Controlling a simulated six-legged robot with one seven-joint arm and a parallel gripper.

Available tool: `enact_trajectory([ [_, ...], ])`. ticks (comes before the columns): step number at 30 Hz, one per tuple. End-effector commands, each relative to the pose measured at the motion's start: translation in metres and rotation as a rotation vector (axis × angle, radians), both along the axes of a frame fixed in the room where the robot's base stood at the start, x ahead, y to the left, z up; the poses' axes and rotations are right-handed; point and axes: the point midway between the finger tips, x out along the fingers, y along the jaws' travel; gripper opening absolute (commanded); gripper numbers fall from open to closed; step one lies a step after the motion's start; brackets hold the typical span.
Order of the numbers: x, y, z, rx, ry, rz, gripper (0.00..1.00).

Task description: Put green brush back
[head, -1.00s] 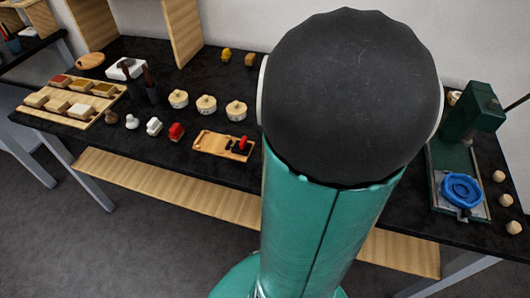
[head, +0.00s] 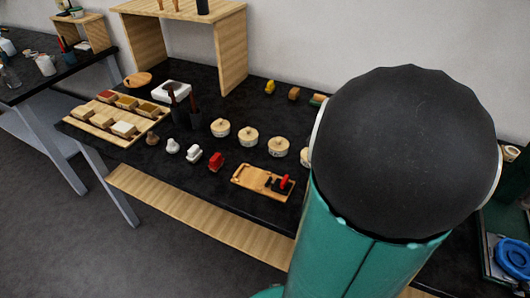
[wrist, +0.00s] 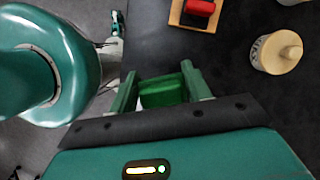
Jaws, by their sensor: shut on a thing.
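In the wrist view my gripper (wrist: 160,88) is shut on a green block-like thing (wrist: 164,95), which I take to be the green brush. Only its top and near side show between the two green fingers. My gripper and the brush are hidden behind my arm in the head view. In the wrist view they are over or beside the edge of the dark table (wrist: 225,85); their height above it is unclear. A red brush-like block (head: 216,161) stands near the table's front edge, with white ones (head: 193,154) to its left.
A wooden board with a red-handled piece (head: 263,181) lies near the front edge. Round lidded pots (head: 248,137) stand behind it. A wooden tray of blocks (head: 118,119) is at the left. Small yellow (head: 270,87), brown (head: 294,93) and green (head: 317,99) pieces sit at the back.

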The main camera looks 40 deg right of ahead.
Motion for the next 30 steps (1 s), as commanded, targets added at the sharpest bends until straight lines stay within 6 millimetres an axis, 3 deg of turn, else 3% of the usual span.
enact_trajectory([
  [3, 0.015, -0.007, -0.023, 0.008, 0.002, 0.0, 0.27],
  [9, 0.034, -0.017, -0.045, 0.004, 0.001, -0.001, 0.27],
  [14, 0.041, -0.02, -0.053, 0.003, 0.0, 0.0, 0.27],
  [20, 0.042, -0.02, -0.081, 0.006, 0.002, -0.002, 0.27],
  [30, 0.042, -0.02, -0.086, 0.002, 0.001, 0.0, 0.27],
])
